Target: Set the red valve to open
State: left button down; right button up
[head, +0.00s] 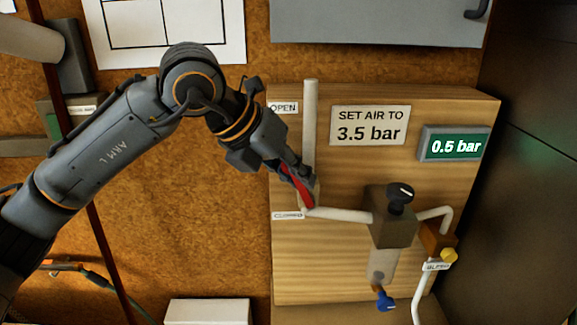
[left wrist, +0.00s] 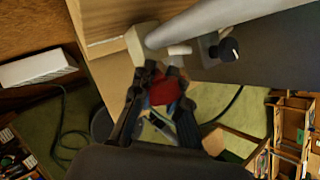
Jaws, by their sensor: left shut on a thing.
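The red valve handle (head: 298,187) is on the wooden panel, at the foot of the upright pipe (head: 311,125). It slants from upper left to lower right. An OPEN label (head: 284,107) is above it, and a CLOSED label (head: 288,215) is just below its lower end. My left gripper (head: 291,172) is shut on the handle and hides part of it. In the left wrist view, the red handle (left wrist: 165,88) shows between the fingers of my left gripper (left wrist: 160,76). My right gripper is not in view.
A dark cabinet (head: 530,210) stands close on the right.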

pick_arm(q)
jog(key=shift+d+r+y, duration=0.15)
jog(key=shift+d+y, duration=0.25)
jog(key=shift+y, duration=0.4)
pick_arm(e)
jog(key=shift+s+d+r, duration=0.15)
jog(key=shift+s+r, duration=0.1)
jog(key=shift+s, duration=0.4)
pick_arm(q)
jog(key=c, duration=1.3)
grip_release()
jog(key=shift+c, duration=0.2)
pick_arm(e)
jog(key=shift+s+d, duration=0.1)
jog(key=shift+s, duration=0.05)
pick_arm(q)
jog(key=v, duration=1.2)
jog(key=shift+d, duration=0.15)
jog(key=shift+w, duration=0.15)
